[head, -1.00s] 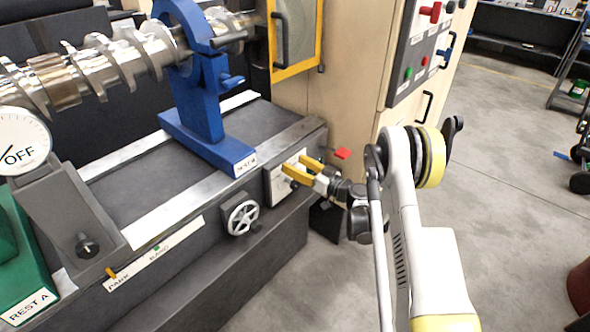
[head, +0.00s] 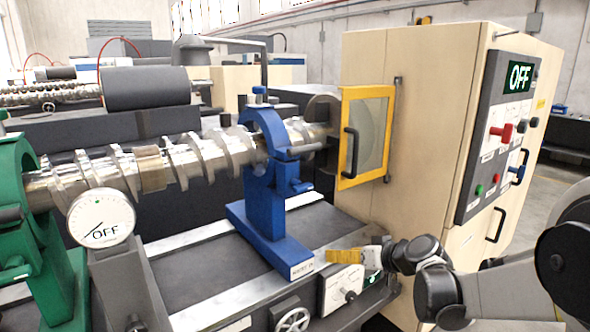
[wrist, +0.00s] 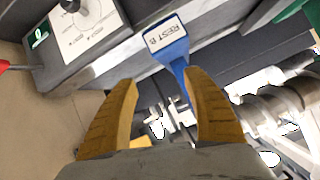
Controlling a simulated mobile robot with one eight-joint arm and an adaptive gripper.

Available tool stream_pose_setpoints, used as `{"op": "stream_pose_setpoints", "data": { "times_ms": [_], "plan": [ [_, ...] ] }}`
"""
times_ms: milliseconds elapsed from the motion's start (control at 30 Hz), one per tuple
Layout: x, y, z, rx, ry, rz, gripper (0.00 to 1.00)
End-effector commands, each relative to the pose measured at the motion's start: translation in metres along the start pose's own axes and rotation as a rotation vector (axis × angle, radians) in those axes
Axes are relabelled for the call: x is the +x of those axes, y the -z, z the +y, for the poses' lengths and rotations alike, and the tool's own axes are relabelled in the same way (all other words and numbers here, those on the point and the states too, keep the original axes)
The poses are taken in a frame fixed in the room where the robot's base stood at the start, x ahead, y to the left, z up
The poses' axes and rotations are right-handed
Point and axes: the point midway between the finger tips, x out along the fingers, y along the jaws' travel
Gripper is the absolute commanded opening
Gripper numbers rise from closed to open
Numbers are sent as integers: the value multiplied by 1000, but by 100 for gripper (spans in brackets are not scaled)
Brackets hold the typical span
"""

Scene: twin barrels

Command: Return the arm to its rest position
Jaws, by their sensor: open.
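My gripper (head: 357,256) is at the right end of the machine bed in the head view, in front of the foot of the blue rest (head: 268,190). In the wrist view its two yellow fingers (wrist: 162,115) are spread apart with nothing held between them. The blue rest's label, REST B, shows ahead of the fingers in the wrist view (wrist: 166,40). My arm reaches in from the right edge of the head view. A small panel with a knob (head: 342,290) lies just below the gripper.
A dial reading OFF (head: 101,218) stands at the left. A beige cabinet (head: 412,120) with a yellow-framed door (head: 365,135) and a control panel (head: 500,135) stands behind my arm.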

Motion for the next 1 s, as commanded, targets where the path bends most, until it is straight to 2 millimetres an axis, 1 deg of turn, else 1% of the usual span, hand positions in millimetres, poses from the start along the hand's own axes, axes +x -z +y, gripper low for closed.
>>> {"op": "stream_pose_setpoints", "data": {
  "times_ms": [33, 100, 167, 200, 267, 300, 367, 400, 467, 500, 600, 700, 800, 900, 1000],
  "plan": [
    [-19, -3, -16, 8, -21, -38, 59],
    [-44, -11, -33, 24, -61, -91, 59],
    [-66, -20, -46, 38, -97, -132, 59],
    [-81, -27, -54, 46, -123, -158, 59],
    [-104, -39, -65, 58, -165, -194, 59],
    [-119, -48, -71, 65, -194, -216, 59],
    [-141, -64, -80, 77, -240, -246, 59],
    [-156, -75, -84, 83, -272, -264, 59],
    [-178, -91, -90, 92, -320, -287, 59],
    [-191, -103, -93, 97, -353, -301, 59],
    [-220, -129, -96, 109, -427, -323, 59],
    [-241, -150, -97, 116, -487, -335, 59],
    [-253, -163, -95, 121, -526, -340, 59],
    [-258, -168, -95, 122, -543, -341, 59],
    [-259, -169, -94, 123, -547, -341, 59]
  ]
}}
